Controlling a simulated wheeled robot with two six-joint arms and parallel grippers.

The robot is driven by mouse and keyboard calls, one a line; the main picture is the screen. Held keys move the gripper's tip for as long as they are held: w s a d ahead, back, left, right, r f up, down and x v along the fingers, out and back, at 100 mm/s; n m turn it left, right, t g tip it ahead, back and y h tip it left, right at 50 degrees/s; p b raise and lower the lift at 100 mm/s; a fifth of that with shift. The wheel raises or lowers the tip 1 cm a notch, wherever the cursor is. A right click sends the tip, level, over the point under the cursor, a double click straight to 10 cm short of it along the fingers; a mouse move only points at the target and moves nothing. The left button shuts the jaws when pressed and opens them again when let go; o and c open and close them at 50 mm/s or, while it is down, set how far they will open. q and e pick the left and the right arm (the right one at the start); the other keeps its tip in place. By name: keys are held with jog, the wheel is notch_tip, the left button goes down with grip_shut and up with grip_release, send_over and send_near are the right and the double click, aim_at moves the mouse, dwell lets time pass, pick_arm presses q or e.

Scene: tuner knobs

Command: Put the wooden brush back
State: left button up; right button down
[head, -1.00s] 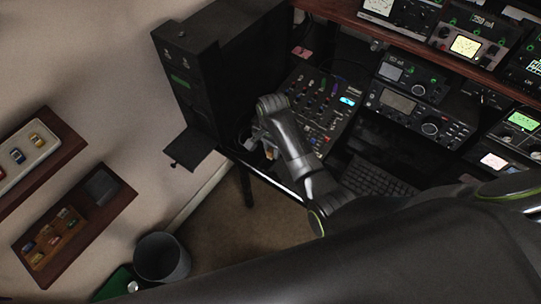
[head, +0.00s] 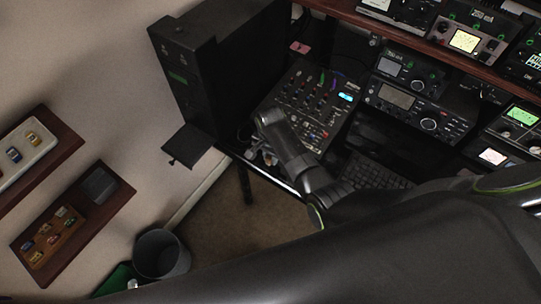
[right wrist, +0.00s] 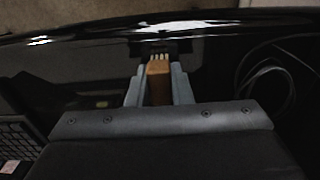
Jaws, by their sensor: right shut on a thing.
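The wooden brush (right wrist: 158,84) shows in the right wrist view, with a tan handle and pale bristles pointing to the top of the picture. My right gripper (right wrist: 157,76) is shut on its handle, one finger on each side. The bristle end is close to a small dark block at the desk's edge; I cannot tell whether they touch. In the head view my right gripper (head: 257,156) is low at the desk's front edge, left of the keyboard, and the brush is too small to make out there. My left gripper is not in view.
A mixer panel (head: 316,102) lies just beyond the gripper, and a black cabinet (head: 205,75) stands to its left. A keyboard (head: 375,172) is to the right. A dark cable loop (right wrist: 262,85) lies right of the gripper. A bin (head: 161,254) stands on the floor.

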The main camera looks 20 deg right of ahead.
jog(key=c, duration=1.3)
grip_release()
jog(key=shift+c, duration=0.2)
jog(key=shift+o, duration=0.2)
jog(key=shift+r, duration=0.35)
notch_tip(320, 180, up, 12)
jog(key=shift+f, duration=0.2)
